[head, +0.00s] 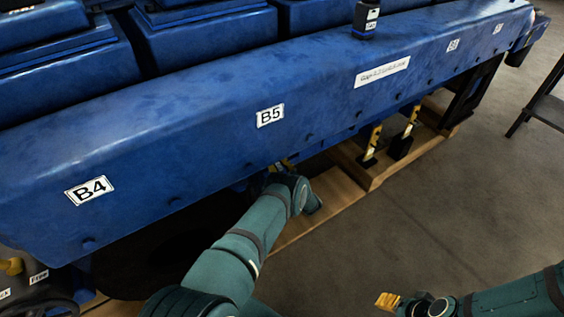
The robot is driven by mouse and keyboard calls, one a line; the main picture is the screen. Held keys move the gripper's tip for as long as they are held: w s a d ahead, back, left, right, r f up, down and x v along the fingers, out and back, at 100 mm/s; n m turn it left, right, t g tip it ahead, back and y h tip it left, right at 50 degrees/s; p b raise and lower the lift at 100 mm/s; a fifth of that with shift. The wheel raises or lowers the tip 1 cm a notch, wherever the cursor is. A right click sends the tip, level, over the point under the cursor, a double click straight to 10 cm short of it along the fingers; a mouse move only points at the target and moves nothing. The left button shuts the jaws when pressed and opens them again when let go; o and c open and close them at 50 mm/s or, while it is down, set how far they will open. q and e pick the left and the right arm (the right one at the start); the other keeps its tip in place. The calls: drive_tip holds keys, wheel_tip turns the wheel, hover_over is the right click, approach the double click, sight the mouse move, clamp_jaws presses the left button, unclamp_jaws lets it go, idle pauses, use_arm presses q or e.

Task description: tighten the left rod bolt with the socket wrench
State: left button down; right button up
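The blue engine (215,125) fills the upper part of the head view. My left arm reaches up to the lower edge of its side, below the B5 label. My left gripper (283,164) is mostly hidden at that edge, with only a bit of yellow showing. I cannot see whether it holds anything. My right gripper (387,301), with yellow fingertips, is low at the right over the floor, away from the engine. Its opening is too small to make out. Neither the left rod bolt nor the socket wrench can be made out.
Yellow-and-black posts (374,138) stand under the engine on a wooden pallet (345,180). A dark stand (546,104) is at the right edge. A small labelled dark blue item (366,20) stands on top of the engine.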

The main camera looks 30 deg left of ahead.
use_arm(q)
drive_tip(key=shift+s+d+r, duration=0.1)
drive_tip(key=shift+d+r, duration=0.05)
drive_tip(key=shift+d, duration=0.2)
use_arm(e)
drive_tip(key=shift+d, duration=0.25)
use_arm(q)
drive_tip(key=shift+d, duration=0.2)
use_arm(e)
drive_tip(key=shift+d, duration=0.1)
use_arm(q)
drive_tip(key=shift+w, duration=0.2)
drive_tip(key=shift+w+d+r+t, duration=0.15)
drive_tip(key=shift+w+d+t, duration=0.05)
drive_tip(key=shift+w, duration=0.25)
drive_tip(key=shift+w+d+r+t, duration=0.1)
drive_tip(key=shift+w+d+t, duration=0.1)
drive_tip(key=shift+w, duration=0.2)
drive_tip(key=shift+t, duration=0.3)
drive_tip(key=shift+s, duration=0.1)
